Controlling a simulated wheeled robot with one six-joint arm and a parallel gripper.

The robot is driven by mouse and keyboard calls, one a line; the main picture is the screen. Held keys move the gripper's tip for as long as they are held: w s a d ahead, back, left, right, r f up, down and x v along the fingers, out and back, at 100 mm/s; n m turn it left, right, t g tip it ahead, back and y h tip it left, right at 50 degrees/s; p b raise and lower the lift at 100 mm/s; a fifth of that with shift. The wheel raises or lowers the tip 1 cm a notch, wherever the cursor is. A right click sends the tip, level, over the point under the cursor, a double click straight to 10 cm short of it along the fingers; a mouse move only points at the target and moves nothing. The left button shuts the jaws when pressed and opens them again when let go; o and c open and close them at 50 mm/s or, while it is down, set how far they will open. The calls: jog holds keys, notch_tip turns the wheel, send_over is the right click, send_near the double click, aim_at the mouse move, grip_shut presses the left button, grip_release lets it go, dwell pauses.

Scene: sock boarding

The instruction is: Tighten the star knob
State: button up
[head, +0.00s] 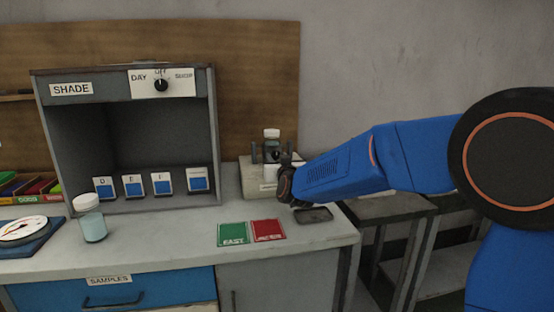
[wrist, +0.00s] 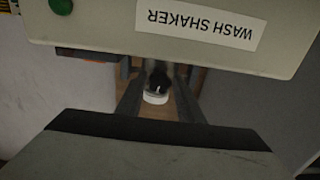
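The wash shaker (wrist: 90,30) is a pale box with an upside-down WASH SHAKER label in the wrist view; in the head view it stands at the back right of the bench (head: 249,172). A white-capped jar (head: 271,133) stands upright on it between dark posts. A small black rounded part, which looks like the star knob (wrist: 158,79), shows by the white cap in the wrist view. My gripper (head: 284,172) is in front of the shaker and partly covers it. In the wrist view its fingers (wrist: 161,80) look spread, with no contact visible.
A shade booth (head: 58,130) with labelled blue-marked cards is on the left. A wood panel is behind.

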jog(key=c, duration=0.6)
